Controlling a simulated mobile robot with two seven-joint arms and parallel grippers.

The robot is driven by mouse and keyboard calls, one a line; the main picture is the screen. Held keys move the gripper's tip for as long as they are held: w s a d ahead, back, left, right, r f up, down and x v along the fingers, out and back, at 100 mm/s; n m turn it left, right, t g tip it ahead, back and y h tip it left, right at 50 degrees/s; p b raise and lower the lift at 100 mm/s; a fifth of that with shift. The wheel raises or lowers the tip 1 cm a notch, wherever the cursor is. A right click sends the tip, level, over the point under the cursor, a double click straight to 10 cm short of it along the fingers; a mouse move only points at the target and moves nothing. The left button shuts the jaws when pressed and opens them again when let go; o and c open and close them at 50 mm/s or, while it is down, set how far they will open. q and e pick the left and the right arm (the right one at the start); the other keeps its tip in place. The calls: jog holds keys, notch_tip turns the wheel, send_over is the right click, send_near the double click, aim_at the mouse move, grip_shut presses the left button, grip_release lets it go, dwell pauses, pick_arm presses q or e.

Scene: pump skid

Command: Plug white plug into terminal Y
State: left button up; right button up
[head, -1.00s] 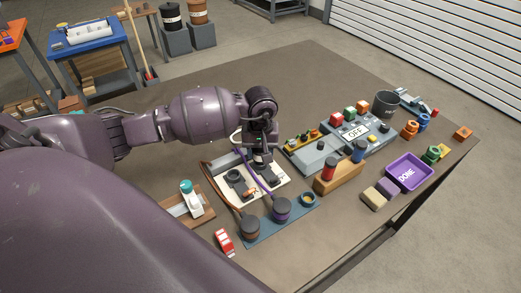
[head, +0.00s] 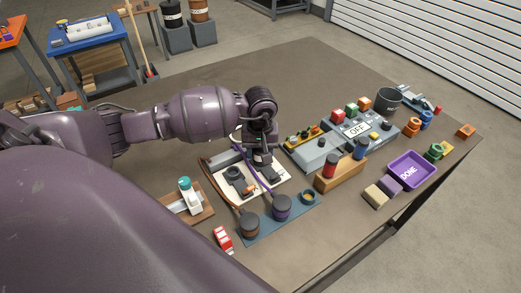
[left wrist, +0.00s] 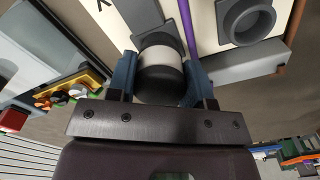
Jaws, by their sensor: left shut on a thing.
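My left gripper (left wrist: 158,80) is shut on the white plug (left wrist: 160,60), a dark cylinder with a white band, with one blue finger on each side. In the head view, the gripper (head: 262,160) is over the back right part of the pale terminal board (head: 284,180), and the arm hides the plug. In the left wrist view, a grey block (left wrist: 140,14) lies right beyond the plug's end; I cannot tell whether they touch. A grey ring socket (left wrist: 246,20) is apart to the right. No terminal letter is readable. My right gripper is out of view.
A purple cable (left wrist: 187,25) runs close beside the plug. Purple-banded (head: 282,208) and brown-banded plugs (head: 250,228) stand on a blue mat (head: 285,228). A wooden block (head: 340,176) with cylinders and a grey control box marked OFF (head: 318,153) are to the right.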

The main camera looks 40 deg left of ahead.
pick_arm(q)
jog(key=shift+f, duration=0.15)
jog(key=o, duration=1.1)
notch_tip(320, 180, up, 11)
jog(key=shift+f, duration=0.1)
